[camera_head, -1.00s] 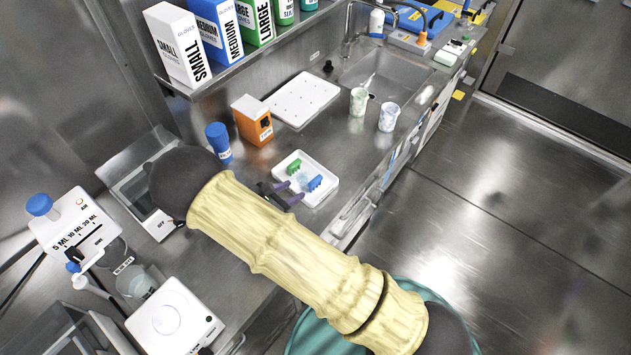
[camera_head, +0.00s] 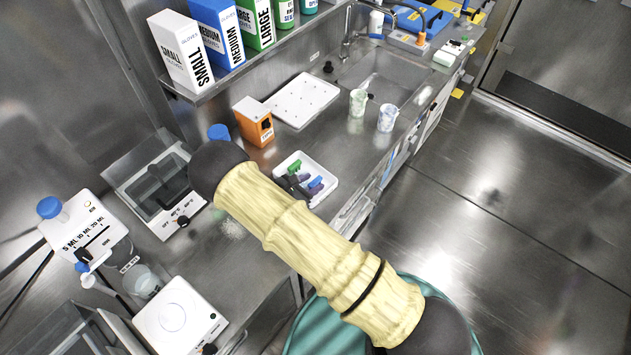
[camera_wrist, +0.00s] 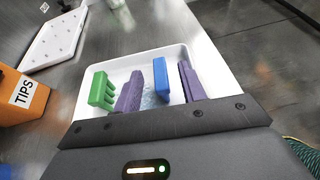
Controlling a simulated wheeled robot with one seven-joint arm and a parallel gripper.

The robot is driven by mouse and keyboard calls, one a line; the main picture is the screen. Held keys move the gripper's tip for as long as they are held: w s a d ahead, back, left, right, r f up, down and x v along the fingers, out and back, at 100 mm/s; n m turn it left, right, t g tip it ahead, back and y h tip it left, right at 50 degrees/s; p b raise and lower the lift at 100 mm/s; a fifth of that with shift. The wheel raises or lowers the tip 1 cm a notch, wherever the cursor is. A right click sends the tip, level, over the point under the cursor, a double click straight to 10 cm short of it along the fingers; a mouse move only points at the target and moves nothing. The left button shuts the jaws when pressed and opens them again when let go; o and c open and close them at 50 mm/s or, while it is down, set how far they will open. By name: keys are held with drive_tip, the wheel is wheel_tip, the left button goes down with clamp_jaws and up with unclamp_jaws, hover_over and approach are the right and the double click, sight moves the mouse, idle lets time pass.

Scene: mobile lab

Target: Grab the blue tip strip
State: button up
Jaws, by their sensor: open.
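The blue tip strip (camera_wrist: 161,79) stands in a white tray (camera_wrist: 203,45), between my gripper's two purple fingers in the wrist view. My gripper (camera_wrist: 160,90) is open and reaches over the tray; the right finger is close beside the blue strip, and I cannot tell if they touch. A green tip strip (camera_wrist: 102,91) stands left of the left finger. In the head view the blue strip (camera_head: 315,182) shows beside my gripper (camera_head: 304,184), and the green strip (camera_head: 294,167) shows behind it.
An orange tips box (camera_head: 254,122) stands left of the tray, and a white perforated board (camera_head: 303,100) lies behind. Two patterned cups (camera_head: 387,117) stand to the right. Glove boxes (camera_head: 182,47) sit on the shelf.

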sight(312, 184)
drive_tip(key=shift+w+d+f, duration=0.2)
drive_tip(key=shift+w+d, duration=0.1)
clamp_jaws()
idle(0.5)
wheel_tip(312, 184, up, 10)
drive_tip(key=b, duration=0.2)
idle(0.3)
drive_tip(key=shift+s, duration=0.1)
idle(0.3)
